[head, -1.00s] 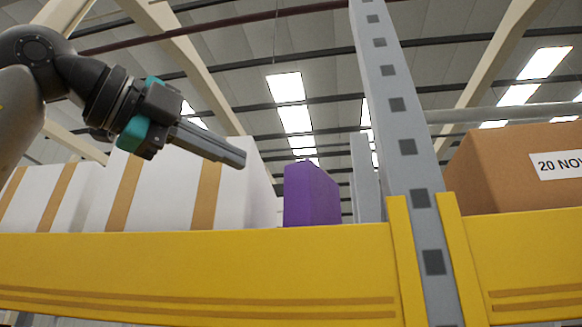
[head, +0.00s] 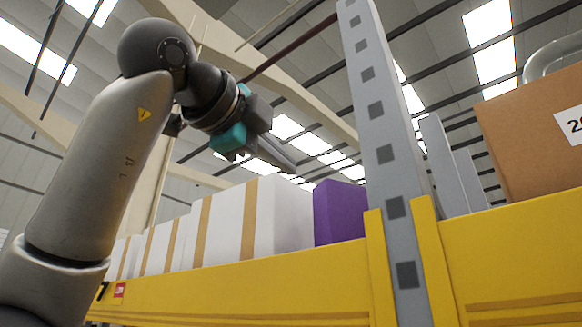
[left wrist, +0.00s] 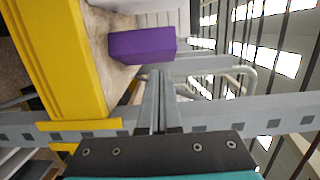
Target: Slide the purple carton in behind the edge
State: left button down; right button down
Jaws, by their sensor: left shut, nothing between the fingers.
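The purple carton (head: 339,212) stands on the shelf behind the yellow edge beam (head: 240,287), between the white boxes and the grey upright. In the left wrist view the purple carton (left wrist: 143,45) lies beyond the fingertips, with bare shelf board between it and the yellow beam (left wrist: 62,60). My left gripper (head: 290,168) is shut and empty, above and a little left of the carton in the head view. It also shows in the left wrist view (left wrist: 159,75), with its fingers together and apart from the carton. The carton's lower part is hidden by the beam in the head view. My right gripper is out of view.
White boxes with tan tape (head: 225,225) stand in a row left of the carton. A perforated grey upright (head: 378,120) rises right of it. A brown carton (head: 535,135) stands beyond the upright. The air above the carton is clear.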

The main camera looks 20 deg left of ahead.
pick_arm(q)
jog(key=p, duration=0.4)
send_near(328, 195)
jog(key=w, duration=0.3)
jog(key=w+d, duration=0.1)
jog(key=w, duration=0.1)
jog(key=shift+w, duration=0.2)
jog(key=shift+w+d+p, duration=0.1)
jog(key=shift+w+p, duration=0.35)
jog(key=shift+w, duration=0.25)
